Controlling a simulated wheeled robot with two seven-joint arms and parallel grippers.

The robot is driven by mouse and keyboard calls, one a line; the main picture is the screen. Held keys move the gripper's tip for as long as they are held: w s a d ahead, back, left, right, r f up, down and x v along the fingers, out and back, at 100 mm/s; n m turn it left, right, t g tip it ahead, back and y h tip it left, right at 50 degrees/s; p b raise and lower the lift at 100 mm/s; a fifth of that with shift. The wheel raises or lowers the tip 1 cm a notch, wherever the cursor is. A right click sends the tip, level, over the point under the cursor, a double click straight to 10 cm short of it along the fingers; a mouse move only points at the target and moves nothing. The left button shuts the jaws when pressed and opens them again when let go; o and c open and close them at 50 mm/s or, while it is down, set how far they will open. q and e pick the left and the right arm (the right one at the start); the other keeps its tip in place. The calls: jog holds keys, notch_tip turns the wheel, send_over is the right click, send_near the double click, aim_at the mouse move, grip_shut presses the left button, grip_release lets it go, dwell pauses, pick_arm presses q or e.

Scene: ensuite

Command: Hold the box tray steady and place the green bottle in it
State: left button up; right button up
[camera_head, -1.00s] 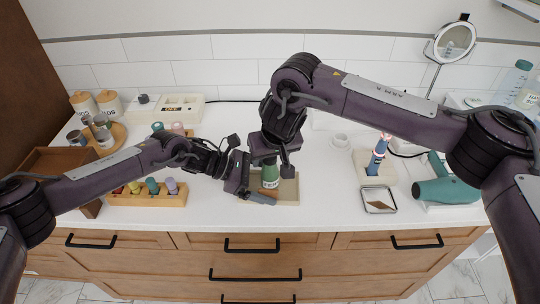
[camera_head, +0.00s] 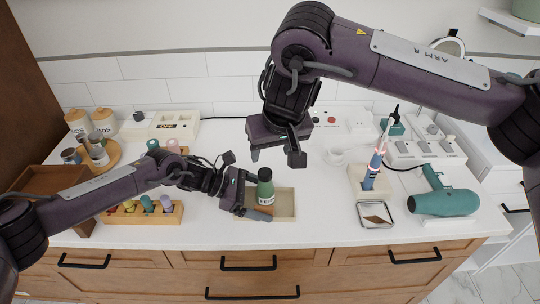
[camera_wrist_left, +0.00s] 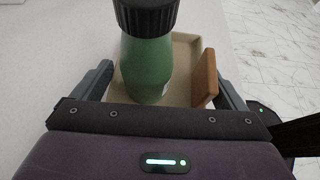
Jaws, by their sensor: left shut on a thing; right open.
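The green bottle (camera_head: 265,188) with a dark cap stands upright in the beige box tray (camera_head: 287,205). In the left wrist view the bottle (camera_wrist_left: 146,68) stands inside the tray (camera_wrist_left: 184,40), beside a brown wooden piece (camera_wrist_left: 205,78). The tray's near edge is partly hidden by my left gripper.
A wooden rack with several small bottles (camera_head: 143,213) lies left of the tray. A toothbrush holder (camera_head: 370,184), a small dish (camera_head: 375,214) and a teal hair dryer (camera_head: 443,203) stand to the right. The counter between tray and dish is clear.

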pick_arm(q)
jog(key=shift+f, duration=0.1)
jog(key=o, duration=0.4)
